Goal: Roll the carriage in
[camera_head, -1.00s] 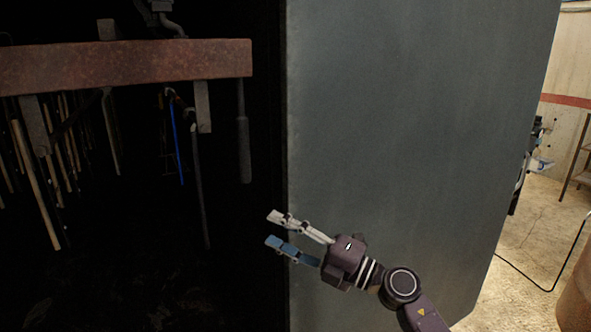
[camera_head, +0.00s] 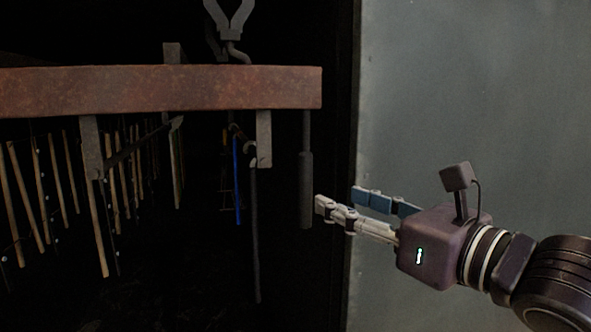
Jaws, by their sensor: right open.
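A rusty red-brown beam (camera_head: 160,88) crosses the dark space at left, with many tools hanging below it; I take it to be the carriage's bar, but cannot be sure. A forked grey hanger (camera_head: 230,22) rises above it. A grey rod with a thick cylindrical grip (camera_head: 306,190) hangs at the beam's right end. My right gripper (camera_head: 340,202) is open and empty, its white and blue fingers pointing left. In the picture its white fingertip is just right of the grip, with a small gap; the depth between them is unclear. My left gripper is not in view.
A large grey-green panel (camera_head: 440,90) fills the right side, behind my right arm. Its dark edge (camera_head: 350,110) borders the dark opening. Wooden-handled tools (camera_head: 98,225), a blue strip (camera_head: 238,180) and a dark hose-like piece (camera_head: 255,230) hang under the beam. The floor inside is too dark to read.

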